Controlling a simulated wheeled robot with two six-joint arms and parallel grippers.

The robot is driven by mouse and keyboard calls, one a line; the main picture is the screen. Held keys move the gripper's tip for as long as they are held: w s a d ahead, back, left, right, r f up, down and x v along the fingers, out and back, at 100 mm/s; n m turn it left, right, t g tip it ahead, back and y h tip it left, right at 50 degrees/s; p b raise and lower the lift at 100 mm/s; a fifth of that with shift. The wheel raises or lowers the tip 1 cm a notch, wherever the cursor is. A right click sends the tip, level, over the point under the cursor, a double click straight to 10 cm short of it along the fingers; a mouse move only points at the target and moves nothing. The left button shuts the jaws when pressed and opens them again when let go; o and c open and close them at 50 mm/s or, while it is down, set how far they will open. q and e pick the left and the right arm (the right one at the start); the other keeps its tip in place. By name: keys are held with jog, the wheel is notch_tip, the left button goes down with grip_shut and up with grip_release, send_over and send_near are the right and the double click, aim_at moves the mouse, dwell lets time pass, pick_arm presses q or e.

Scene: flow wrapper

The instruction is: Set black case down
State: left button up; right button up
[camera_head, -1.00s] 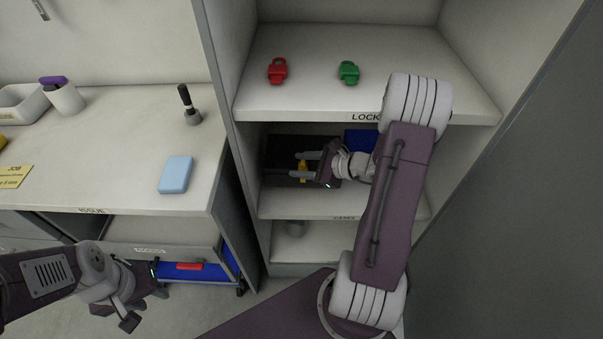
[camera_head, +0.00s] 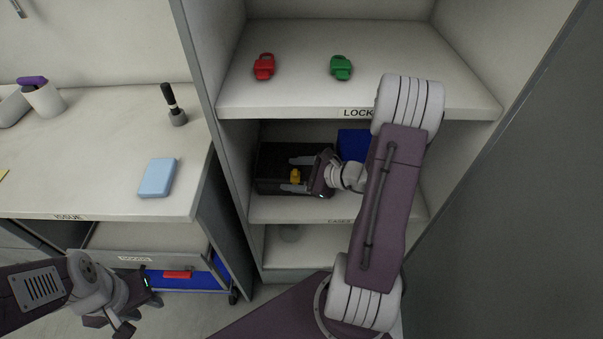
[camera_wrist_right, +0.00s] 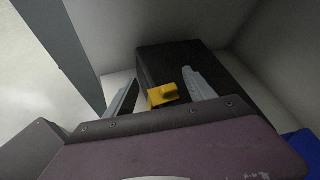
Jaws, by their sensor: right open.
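The black case (camera_head: 275,160) rests on the middle shelf, labelled CASES, towards its left side. Its small yellow handle (camera_head: 296,176) faces my right gripper (camera_head: 289,174). That gripper is open, with one finger on each side of the handle and a gap visible. In the right wrist view the black case (camera_wrist_right: 175,55) lies beyond the fingers, and the yellow handle (camera_wrist_right: 162,95) is between them. My left gripper (camera_head: 138,310) hangs low at the left, away from the case; its jaw opening is unclear.
A blue case (camera_head: 353,143) stands right of the black one, partly behind my arm. The upper shelf (camera_head: 300,95) close above holds a red lock (camera_head: 264,66) and a green lock (camera_head: 341,67). A cabinet side panel (camera_head: 205,90) bounds the left.

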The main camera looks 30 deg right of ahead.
jog(key=p+v, duration=0.3)
jog(key=v, duration=0.8)
jog(key=s+a+f+n+g+h, duration=0.1)
jog(key=s+a+n+g+h, duration=0.1)
jog(key=a+n, duration=0.5)
jog(key=s+a+f+n+g+h, duration=0.1)
jog(key=s+a+n+g+h, duration=0.2)
jog(key=n, duration=1.5)
jog(key=a+g+h, duration=0.1)
jog(key=a+g, duration=0.3)
jog(key=shift+s+a+f+g, duration=0.25)
jog(key=shift+a+f+g, duration=0.05)
